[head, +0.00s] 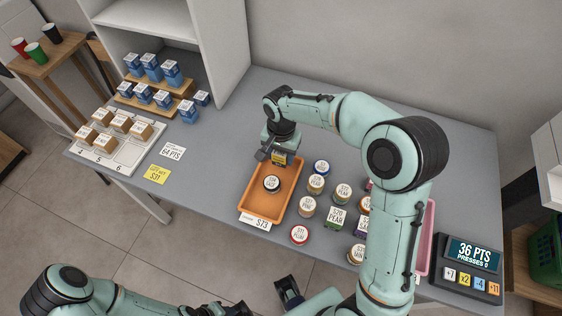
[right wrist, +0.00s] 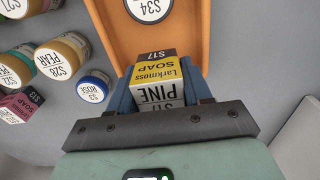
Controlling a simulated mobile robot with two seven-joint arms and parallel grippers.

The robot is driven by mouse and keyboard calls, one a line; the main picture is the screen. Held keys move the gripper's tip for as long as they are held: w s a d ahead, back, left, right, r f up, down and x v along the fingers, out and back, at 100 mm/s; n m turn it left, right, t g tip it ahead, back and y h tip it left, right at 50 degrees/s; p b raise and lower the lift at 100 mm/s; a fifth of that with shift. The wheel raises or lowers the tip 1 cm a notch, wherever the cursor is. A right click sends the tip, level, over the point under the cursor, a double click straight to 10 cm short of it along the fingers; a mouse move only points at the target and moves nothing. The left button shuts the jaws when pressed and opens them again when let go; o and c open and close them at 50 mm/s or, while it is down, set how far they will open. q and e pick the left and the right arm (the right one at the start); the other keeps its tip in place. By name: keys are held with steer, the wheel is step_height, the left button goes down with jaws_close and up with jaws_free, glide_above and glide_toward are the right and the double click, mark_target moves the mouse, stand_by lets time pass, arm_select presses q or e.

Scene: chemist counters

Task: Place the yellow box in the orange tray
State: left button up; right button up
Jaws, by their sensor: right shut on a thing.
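The yellow box (head: 279,159) is a small soap carton with a black band; in the right wrist view its label reads Larkmoss Soap Pine (right wrist: 157,80). My right gripper (head: 277,156) is shut on it, with blue fingers on both sides (right wrist: 160,92). The box is over or at the far end of the orange tray (head: 262,206); its height above the tray floor cannot be told. The tray also shows in the right wrist view (right wrist: 180,30). A round jar with a white lid (head: 271,184) stands inside the tray. My left gripper (head: 289,292) is at the bottom edge, partly cut off.
Several jars (head: 316,184) and small boxes (head: 337,217) stand close to the tray's right. A pink tray (head: 428,240) lies partly behind my right arm. A points display (head: 468,265) is at the right.

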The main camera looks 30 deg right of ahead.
mark_target(281, 161)
steer(key=shift+f, duration=2)
steer(key=shift+f+b, duration=0.2)
steer(key=shift+b, duration=0.1)
steer(key=o, duration=1.1)
steer(key=shift+r, duration=0.1)
steer(key=shift+r, duration=0.3)
step_height(281, 161, up, 12)
steer(key=shift+f+p, duration=0.15)
steer(key=shift+p, duration=0.65)
